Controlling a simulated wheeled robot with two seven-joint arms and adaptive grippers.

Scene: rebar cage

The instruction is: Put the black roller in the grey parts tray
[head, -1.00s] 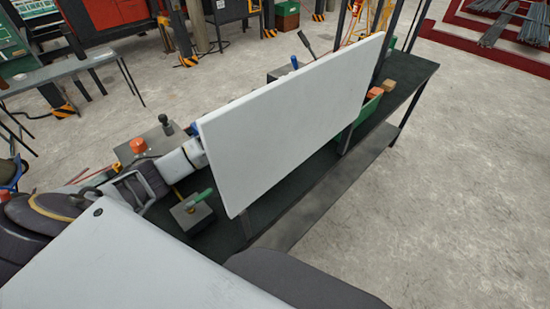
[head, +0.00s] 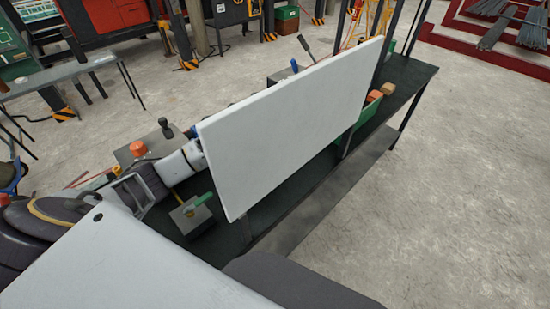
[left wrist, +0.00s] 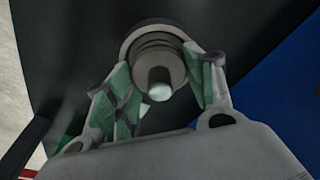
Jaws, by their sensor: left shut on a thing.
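In the left wrist view, my left gripper (left wrist: 165,88) has its green-padded fingers on both sides of a dark ringed roller (left wrist: 152,42) with a pale shaft end pointing at the camera. The gripper is shut on it. In the head view my left arm comes in from the left and runs behind a large white panel, which hides the gripper and the roller. I cannot make out the grey parts tray in either view. My right gripper is not in view.
The white panel (head: 300,115) stands upright over the dark bench (head: 412,78). On the bench are a green bin (head: 352,132) with orange and tan blocks, a grey box with a green handle (head: 195,214), and an orange knob (head: 138,148). A blue surface (left wrist: 285,90) shows in the wrist view.

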